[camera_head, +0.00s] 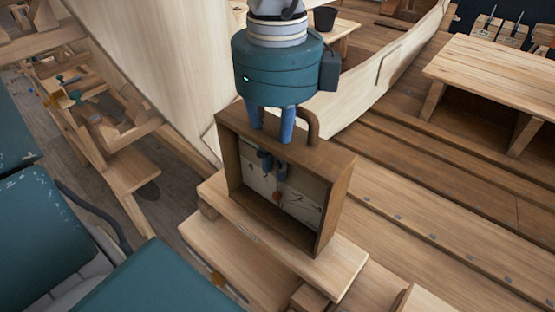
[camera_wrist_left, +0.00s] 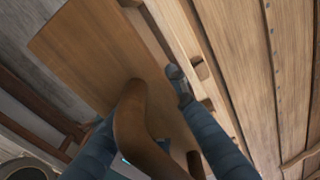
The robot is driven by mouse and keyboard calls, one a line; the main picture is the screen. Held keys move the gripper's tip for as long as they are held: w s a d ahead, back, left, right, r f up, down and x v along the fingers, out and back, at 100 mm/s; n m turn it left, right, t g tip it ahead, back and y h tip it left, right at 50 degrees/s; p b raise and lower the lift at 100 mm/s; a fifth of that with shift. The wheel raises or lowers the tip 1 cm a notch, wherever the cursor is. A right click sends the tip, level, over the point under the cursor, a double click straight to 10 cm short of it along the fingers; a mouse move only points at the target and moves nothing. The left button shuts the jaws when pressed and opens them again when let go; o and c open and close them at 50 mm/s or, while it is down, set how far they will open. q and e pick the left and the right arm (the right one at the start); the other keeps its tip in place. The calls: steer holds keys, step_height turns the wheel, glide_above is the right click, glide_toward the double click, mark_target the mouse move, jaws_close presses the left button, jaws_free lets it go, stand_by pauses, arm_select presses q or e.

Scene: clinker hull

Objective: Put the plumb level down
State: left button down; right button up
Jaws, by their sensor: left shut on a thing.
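The plumb level (camera_head: 338,188) is a brown wooden box frame with an open front, a pale marked panel and a small red bob inside. It stands upright at the light wooden bench top (camera_head: 345,265); I cannot tell whether its base touches it. My left gripper (camera_head: 273,158) comes down from above and is shut on the curved brown handle on top of the level. In the left wrist view the handle (camera_wrist_left: 132,118) passes between the blue fingers, with the level's flat top beyond. The handle's far side is partly hidden by the fingers. My right gripper is not in view.
The pale planked hull (camera_head: 165,60) rises behind the level. A wooden workbench (camera_head: 495,75) stands at the right, and stepped planks (camera_head: 450,190) run between. Shelves with tools (camera_head: 75,90) are at the left. Bare bench top shows around the level's base.

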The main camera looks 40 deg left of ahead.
arm_select(q)
step_height(320, 180, down, 2)
steer(key=shift+w+b, duration=0.1)
steer(key=shift+b, duration=0.35)
steer(key=c, duration=1.7)
jaws_free()
steer(key=shift+r, duration=0.1)
steer(key=shift+c, duration=0.2)
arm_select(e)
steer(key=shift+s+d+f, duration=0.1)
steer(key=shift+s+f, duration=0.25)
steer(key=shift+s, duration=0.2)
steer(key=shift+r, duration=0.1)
